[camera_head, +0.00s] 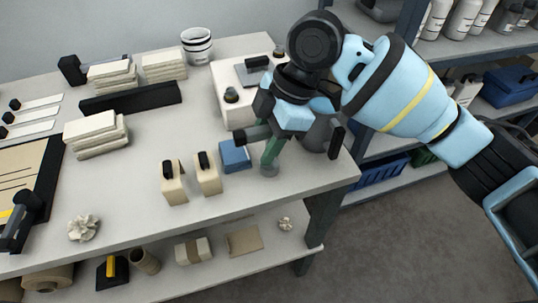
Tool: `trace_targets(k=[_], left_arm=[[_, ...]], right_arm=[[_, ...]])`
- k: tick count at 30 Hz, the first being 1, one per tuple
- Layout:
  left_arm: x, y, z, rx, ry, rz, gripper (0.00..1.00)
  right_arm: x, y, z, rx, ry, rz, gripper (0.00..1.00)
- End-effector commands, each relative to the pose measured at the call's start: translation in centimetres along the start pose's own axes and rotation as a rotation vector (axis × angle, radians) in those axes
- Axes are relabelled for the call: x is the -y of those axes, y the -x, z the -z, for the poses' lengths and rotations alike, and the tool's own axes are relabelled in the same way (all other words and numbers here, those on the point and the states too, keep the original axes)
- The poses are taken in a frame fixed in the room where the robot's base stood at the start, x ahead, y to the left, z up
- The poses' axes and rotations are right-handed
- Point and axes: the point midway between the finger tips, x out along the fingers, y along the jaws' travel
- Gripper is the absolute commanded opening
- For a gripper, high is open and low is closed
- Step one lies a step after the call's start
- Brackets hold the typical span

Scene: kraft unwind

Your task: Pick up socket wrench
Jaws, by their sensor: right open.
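My right gripper (292,143) reaches in from the right over the front right corner of the table (225,215), with its dark fingers spread apart. A green, upright or slightly tilted item (271,152) with a grey round end at its foot shows between the fingers, nearer the left one. It may be the socket wrench, but its upper part is hidden by the gripper and I cannot tell for sure. I cannot tell whether a finger touches it. My left gripper is not in view.
A blue block (235,156) and two cream blocks with black tops (207,176) lie just left of the gripper. A dark grey cylinder (318,133) is close behind it. A white machine (234,112) stands behind. Shelving (490,48) is at right.

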Motion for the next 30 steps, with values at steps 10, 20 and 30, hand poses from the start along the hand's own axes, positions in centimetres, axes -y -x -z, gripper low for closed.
trace_targets(k=[10,20,30], left_arm=[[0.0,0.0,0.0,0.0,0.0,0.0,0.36],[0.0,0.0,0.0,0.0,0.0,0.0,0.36],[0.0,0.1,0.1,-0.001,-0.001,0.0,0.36]], right_arm=[[0.0,0.0,0.0,0.0,0.0,0.0,0.15],[0.0,0.1,0.1,-0.001,0.001,-0.001,0.0],[0.0,1.8,0.8,-0.002,0.002,-0.002,0.0]])
